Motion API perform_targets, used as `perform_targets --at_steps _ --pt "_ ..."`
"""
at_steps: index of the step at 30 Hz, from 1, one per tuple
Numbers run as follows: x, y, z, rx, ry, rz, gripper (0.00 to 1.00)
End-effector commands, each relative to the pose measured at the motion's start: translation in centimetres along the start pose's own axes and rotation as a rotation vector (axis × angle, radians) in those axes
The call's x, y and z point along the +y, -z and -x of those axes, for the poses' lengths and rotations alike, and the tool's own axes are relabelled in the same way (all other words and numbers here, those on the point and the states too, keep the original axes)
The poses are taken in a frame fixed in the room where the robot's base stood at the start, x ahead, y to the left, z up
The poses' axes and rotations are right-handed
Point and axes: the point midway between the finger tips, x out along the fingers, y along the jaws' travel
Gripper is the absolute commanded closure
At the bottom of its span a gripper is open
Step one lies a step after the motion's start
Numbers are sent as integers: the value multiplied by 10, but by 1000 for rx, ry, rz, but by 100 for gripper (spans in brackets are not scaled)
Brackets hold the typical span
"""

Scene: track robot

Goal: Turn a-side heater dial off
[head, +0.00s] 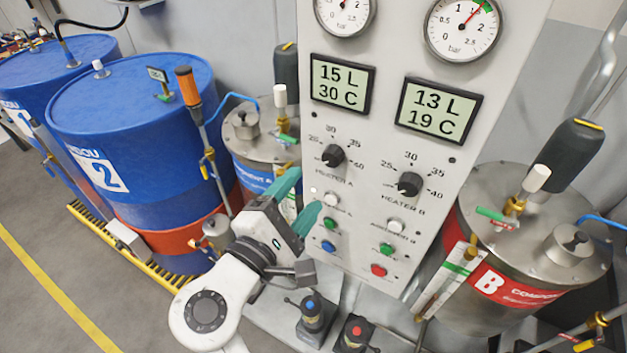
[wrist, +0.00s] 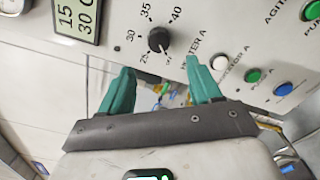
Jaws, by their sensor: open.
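The heater A dial (head: 333,156) is a black knob on the grey control panel, under the 15 L / 30 C display. It also shows in the wrist view (wrist: 158,40), where a pale mark on it is too small to read surely. My gripper (head: 298,200) is open and empty, with teal fingers, to the lower left of this dial in the head view. In the wrist view my gripper (wrist: 160,68) has its fingers apart, with the dial appearing above the gap between them. No contact with the dial shows.
The heater B dial (head: 409,184) sits to the right. Below the dials are white, green, blue and red buttons, with the green A-side button (head: 329,224) near my fingers. Blue drums (head: 130,95) stand left; a metal B tank (head: 500,200) stands right.

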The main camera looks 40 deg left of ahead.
Motion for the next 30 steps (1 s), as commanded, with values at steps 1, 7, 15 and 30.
perform_targets --at_steps 1,7,15,30 --pt "-1 1 8 1 -1 -1 37" --pt "0 0 23 0 -1 0 37" --pt "0 0 25 0 -1 0 37" --pt "-24 -14 14 -14 69 -51 37"
